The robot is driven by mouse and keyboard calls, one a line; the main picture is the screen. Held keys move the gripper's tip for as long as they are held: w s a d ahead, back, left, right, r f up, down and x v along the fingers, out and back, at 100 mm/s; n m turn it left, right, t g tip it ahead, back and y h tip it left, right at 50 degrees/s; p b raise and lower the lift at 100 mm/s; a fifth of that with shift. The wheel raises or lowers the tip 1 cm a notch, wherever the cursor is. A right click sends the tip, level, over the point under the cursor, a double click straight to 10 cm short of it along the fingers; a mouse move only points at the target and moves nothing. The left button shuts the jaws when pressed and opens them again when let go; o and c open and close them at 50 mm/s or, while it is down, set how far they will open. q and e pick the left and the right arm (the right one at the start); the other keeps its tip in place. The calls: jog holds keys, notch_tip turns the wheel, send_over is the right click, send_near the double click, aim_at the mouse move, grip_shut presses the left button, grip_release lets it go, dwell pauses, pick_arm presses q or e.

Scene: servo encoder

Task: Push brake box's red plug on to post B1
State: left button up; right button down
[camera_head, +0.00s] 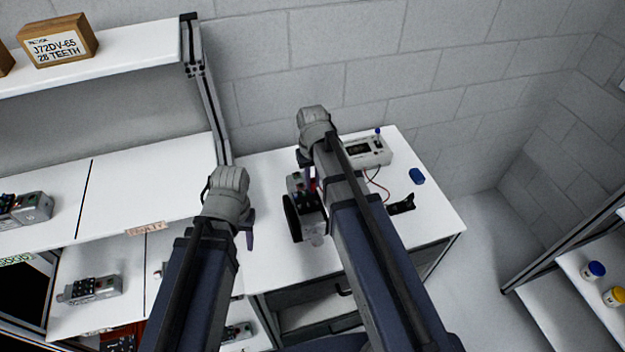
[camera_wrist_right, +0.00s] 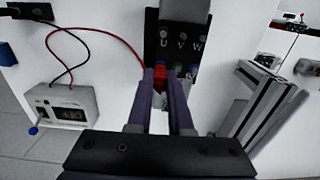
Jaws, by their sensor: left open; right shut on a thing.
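My right gripper (camera_wrist_right: 164,72) is shut on the red plug (camera_wrist_right: 160,72) in the wrist view. A red wire runs from the plug to the grey brake box (camera_wrist_right: 62,112) with a display. The gripped plug is at the terminal face of a dark motor unit (camera_wrist_right: 180,20) marked U, V, W. Coloured posts show beside the fingers; no B1 label is readable, and I cannot tell whether the plug touches a post. In the head view the motor (camera_head: 297,183) is partly behind my right arm, and the brake box (camera_head: 368,152) stands behind it. My left gripper (camera_head: 246,228) is open and empty, left of the motor.
A blue object (camera_head: 416,176) and a black clip-like item (camera_head: 402,204) lie on the white table (camera_head: 436,214), right of my right arm. Shelves (camera_head: 110,200) with more motors stand at left. A wall closes the back.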

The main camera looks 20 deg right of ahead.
jog(key=shift+f, duration=0.15)
dwell(0.6)
jog(key=c, duration=0.8)
grip_release()
jog(key=shift+o, duration=0.2)
notch_tip(320, 180, up, 7)
jog(key=p, duration=0.6)
jog(key=shift+p, duration=0.4)
